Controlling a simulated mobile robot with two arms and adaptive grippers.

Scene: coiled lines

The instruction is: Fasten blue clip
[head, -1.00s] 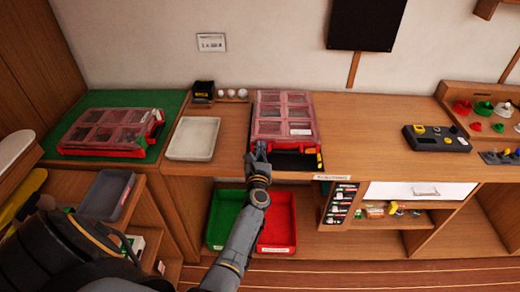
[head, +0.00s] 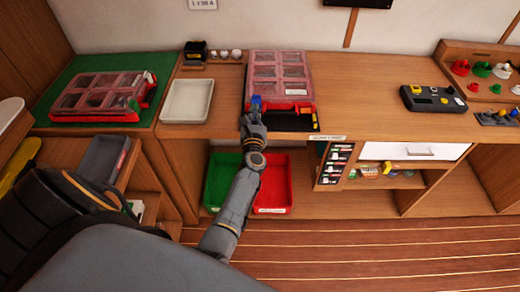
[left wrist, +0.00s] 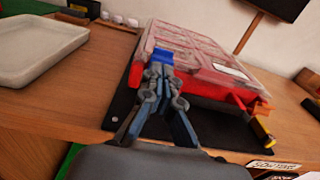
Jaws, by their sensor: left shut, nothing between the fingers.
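A red organizer case (head: 292,106) with a clear, pinkish compartment lid lies on a black mat (head: 285,125) at the bench's front edge. Its blue clip (head: 257,100) is at the left of the case's front side. The clip also shows in the left wrist view (left wrist: 162,57), just beyond the fingertips. My left gripper (head: 254,108) is shut and empty, its tips at or touching the clip. The fingers hide its lower part, so I cannot tell whether it is latched. My right gripper is not in view.
A white tray (head: 187,118) lies left of the case. A second red case (head: 84,117) lies on a green mat (head: 60,80). Green (head: 213,190) and red (head: 286,202) bins stand below.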

